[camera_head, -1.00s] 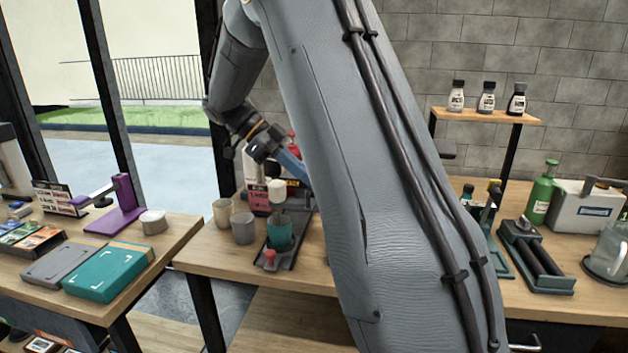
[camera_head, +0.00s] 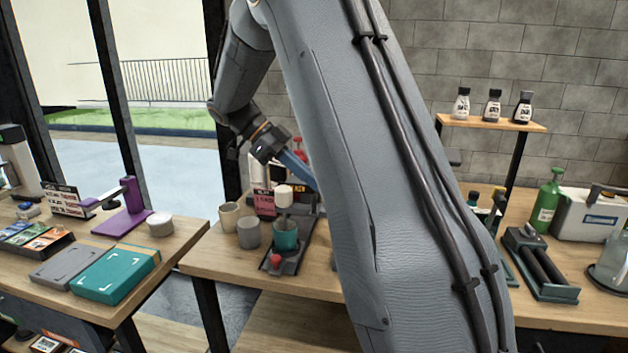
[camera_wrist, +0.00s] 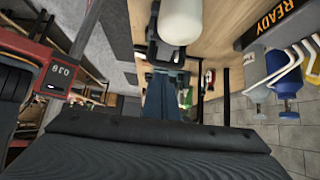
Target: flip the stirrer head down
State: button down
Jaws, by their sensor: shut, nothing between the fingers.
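The stirrer stands on the middle bench in the head view, with a dark base, a teal cup (camera_head: 285,235) and a white cylindrical head (camera_head: 284,194) above the cup. The white head also appears large at the top of the wrist view (camera_wrist: 180,20), close to my gripper. My gripper (camera_wrist: 164,72) is shut and empty, its blue fingers pointing toward the dark part beside the white head. I cannot tell whether they touch. In the head view my blue fingers pass behind my own large arm link, so their tips are hidden. Much of the stirrer's hinge side is hidden too.
Two plain cups (camera_head: 249,232) stand just left of the stirrer. A pink-labelled sign (camera_head: 264,203) and red-topped bottles are close behind it. A red knob (camera_head: 276,260) is at its front. A teal box (camera_head: 115,273) lies on the left table, across a gap.

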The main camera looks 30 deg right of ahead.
jog(key=v, duration=0.2)
jog(key=b+v, duration=0.1)
jog(key=v, duration=0.2)
jog(key=w+b+v, duration=0.1)
jog(key=v, duration=0.1)
jog(key=shift+a+f, duration=0.2)
jog(key=shift+f, duration=0.05)
jog(key=shift+w+a+r, duration=0.2)
jog(key=shift+w+a, duration=0.05)
jog(key=shift+a, duration=0.1)
